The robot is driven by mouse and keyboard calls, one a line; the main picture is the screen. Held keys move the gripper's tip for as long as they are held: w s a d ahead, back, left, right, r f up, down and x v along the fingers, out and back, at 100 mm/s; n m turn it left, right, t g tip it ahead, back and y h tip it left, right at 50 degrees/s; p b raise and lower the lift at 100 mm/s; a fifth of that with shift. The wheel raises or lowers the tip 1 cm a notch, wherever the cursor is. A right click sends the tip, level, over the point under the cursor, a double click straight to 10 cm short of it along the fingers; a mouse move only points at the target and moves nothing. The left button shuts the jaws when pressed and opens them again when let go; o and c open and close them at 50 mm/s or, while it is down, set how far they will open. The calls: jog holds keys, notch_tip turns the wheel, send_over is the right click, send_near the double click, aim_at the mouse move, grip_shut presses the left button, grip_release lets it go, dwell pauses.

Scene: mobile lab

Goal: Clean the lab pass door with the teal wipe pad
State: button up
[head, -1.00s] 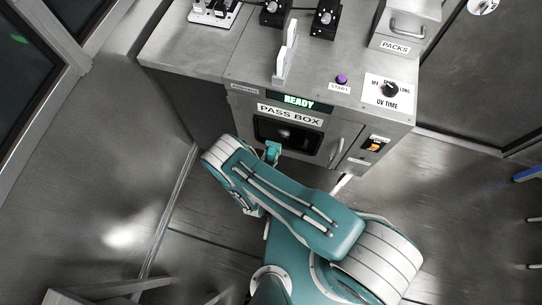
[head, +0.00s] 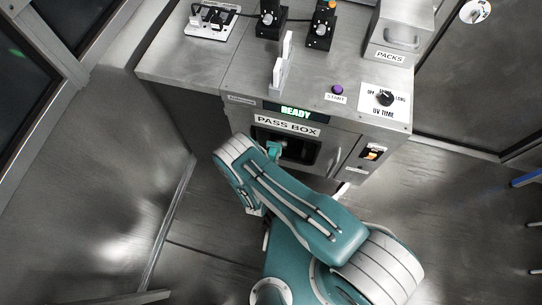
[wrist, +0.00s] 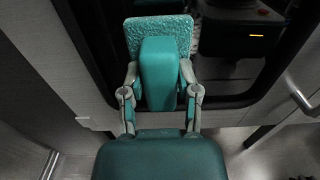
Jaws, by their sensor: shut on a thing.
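The pass box door (head: 331,153) has a dark window in a metal frame, under the PASS BOX label on the front of the steel cabinet. It also shows in the wrist view, with its dark window frame (wrist: 237,100) around and behind the pad. My gripper (wrist: 160,82) is shut on the block-shaped handle of the teal wipe pad (wrist: 160,34). The pad's rough teal face is upright before the window. In the head view the pad (head: 273,150) shows small at the window's left part. I cannot tell whether it touches the door.
The cabinet top holds a purple START button (head: 337,89), a UV TIME dial (head: 386,98), a PACKS box (head: 402,36) and an upright pale holder (head: 281,66). An orange-lit switch (head: 372,153) is right of the door. Open floor lies on both sides of my arm.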

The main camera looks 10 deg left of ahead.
jog(key=shift+w+d, duration=0.1)
jog(key=shift+w, duration=0.9)
jog(key=shift+d, duration=0.1)
dwell(0.3)
jog(key=shift+s+d, duration=0.15)
jog(key=shift+d, duration=0.75)
jog(key=shift+s+d, duration=0.1)
jog(key=shift+d, duration=0.8)
jog(key=shift+w+d, duration=0.1)
jog(key=shift+w, duration=0.05)
jog(key=shift+w+a+r, duration=0.1)
jog(key=shift+w+a, duration=0.1)
jog(key=shift+a, duration=0.9)
jog(key=shift+w+a+r, duration=0.1)
jog(key=shift+w+a, duration=0.1)
jog(key=shift+a, duration=0.85)
grip_shut()
jog(key=s, duration=0.6)
jog(key=shift+f, duration=0.15)
jog(key=shift+s+a, duration=0.1)
jog(key=shift+s, duration=0.05)
